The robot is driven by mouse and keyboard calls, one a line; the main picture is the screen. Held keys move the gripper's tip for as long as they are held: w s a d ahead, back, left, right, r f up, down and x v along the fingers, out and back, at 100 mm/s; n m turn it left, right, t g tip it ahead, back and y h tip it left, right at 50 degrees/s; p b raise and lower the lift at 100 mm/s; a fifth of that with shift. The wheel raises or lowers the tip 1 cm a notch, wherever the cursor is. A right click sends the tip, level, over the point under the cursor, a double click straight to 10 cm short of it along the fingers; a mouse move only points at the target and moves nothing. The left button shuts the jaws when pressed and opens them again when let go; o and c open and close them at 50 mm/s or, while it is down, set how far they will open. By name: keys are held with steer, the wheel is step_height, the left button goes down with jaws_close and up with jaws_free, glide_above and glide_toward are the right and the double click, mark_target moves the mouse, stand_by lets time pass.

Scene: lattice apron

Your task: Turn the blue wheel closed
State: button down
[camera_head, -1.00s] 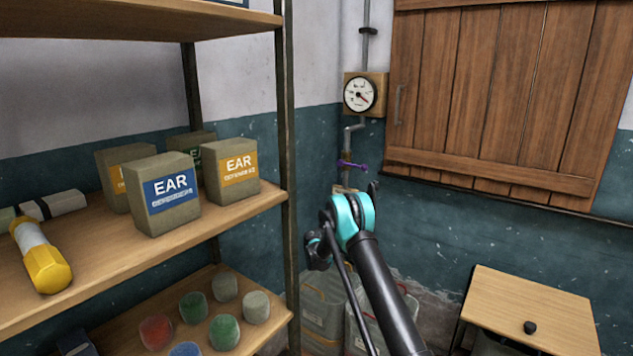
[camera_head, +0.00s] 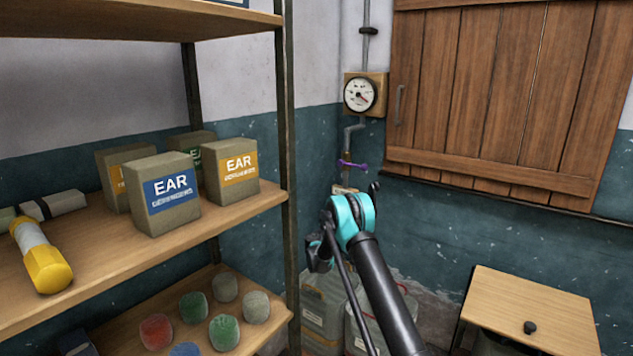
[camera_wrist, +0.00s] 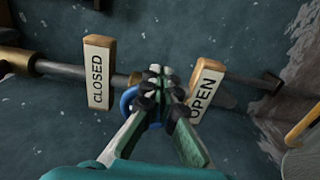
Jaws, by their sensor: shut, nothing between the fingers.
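The blue wheel (camera_wrist: 127,101) shows in the wrist view as part of a blue ring, mostly hidden behind my fingers. My gripper (camera_wrist: 162,88) is shut with nothing between its fingertips, and overlaps the wheel in the picture. I cannot tell whether it touches the wheel. A CLOSED sign (camera_wrist: 98,72) is left of the wheel and an OPEN sign (camera_wrist: 206,90) is right of it. Both stand by a dark pipe (camera_wrist: 62,70) that runs across the view. In the head view I cannot make out the wheel or the fingertips.
A pressure gauge (camera_head: 360,94) and a purple handle (camera_head: 352,165) are on the wall pipe. A shelf unit (camera_head: 288,160) with boxes stands at left. Grey containers (camera_head: 322,312) are on the floor behind my arm. A small wooden table (camera_head: 530,300) is at lower right.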

steer(key=v, duration=0.5)
steer(key=shift+s+a, duration=0.15)
steer(key=shift+s, duration=0.3)
steer(key=s+d+r+m+g+y, duration=0.1)
steer(key=s+d+r+m+g, duration=0.3)
steer(key=s+d+r, duration=0.45)
steer(key=s+d+r+m+g+y, duration=0.1)
steer(key=s+d+g, duration=0.15)
steer(key=s, duration=0.55)
steer(key=s+d+m+g+y, duration=0.1)
steer(key=s+d, duration=0.2)
steer(key=s, duration=0.5)
steer(key=s+a+f+m+g+y, duration=0.1)
steer(key=s+f+y, duration=0.1)
steer(key=s, duration=1)
steer(key=s+a+f+m+g+y, duration=0.1)
steer(key=s+a+f+m+y, duration=0.1)
steer(key=s, duration=1)
steer(key=s+a+f+m+g+y, duration=0.1)
steer(key=s+a+f+y, duration=0.1)
steer(key=s, duration=1)
steer(key=shift+s+m+y, duration=0.35)
steer(key=shift+m+y, duration=0.05)
steer(key=shift+y, duration=0.4)
